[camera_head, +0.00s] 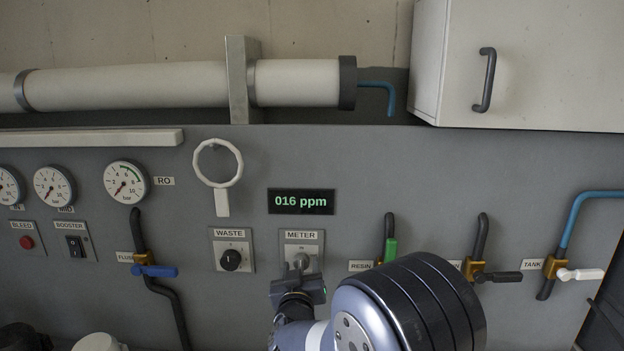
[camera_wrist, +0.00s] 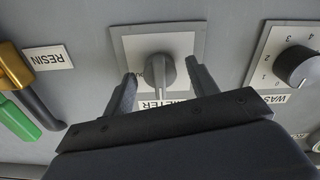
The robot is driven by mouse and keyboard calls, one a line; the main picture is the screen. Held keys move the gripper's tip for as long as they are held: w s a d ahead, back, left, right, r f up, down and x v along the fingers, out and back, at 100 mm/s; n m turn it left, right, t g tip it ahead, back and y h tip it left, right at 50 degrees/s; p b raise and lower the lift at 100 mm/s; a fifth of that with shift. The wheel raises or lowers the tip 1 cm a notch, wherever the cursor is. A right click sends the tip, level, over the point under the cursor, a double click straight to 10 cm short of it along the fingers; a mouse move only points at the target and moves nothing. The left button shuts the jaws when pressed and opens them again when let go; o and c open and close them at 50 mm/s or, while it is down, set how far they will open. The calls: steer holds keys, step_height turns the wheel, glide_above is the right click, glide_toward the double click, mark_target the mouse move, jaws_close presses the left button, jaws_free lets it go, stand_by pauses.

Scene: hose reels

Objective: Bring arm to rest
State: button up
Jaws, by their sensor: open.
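My gripper (camera_head: 299,283) is in front of the METER plate (camera_head: 317,241) on the grey panel, at the lower middle of the head view. In the wrist view my gripper (camera_wrist: 160,85) is open. Its two fingers stand on either side of the grey METER knob (camera_wrist: 160,74), with a visible gap on each side. The knob (camera_head: 301,261) is partly hidden behind my gripper in the head view. My arm (camera_head: 400,305) reaches up from the bottom edge and hides part of the lower panel.
The WASTE knob (camera_head: 231,259) is close on the left. The RESIN valve's green handle (camera_head: 391,249) is to the right, partly behind my arm. A 016 ppm display (camera_head: 301,201) and a white ring (camera_head: 218,163) are above. A wall cabinet (camera_head: 540,70) juts out at upper right.

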steer(key=s+b, duration=0.2)
steer(key=s, duration=0.9)
steer(key=w+p, duration=0.2)
steer(key=w, duration=0.9)
steer(key=shift+w, duration=0.15)
steer(key=shift+f+m, duration=0.15)
steer(key=shift+m, duration=0.15)
steer(key=s+m+b, duration=0.4)
steer(key=s+m, duration=0.5)
steer(key=m, duration=0.4)
steer(key=shift+a, duration=0.15)
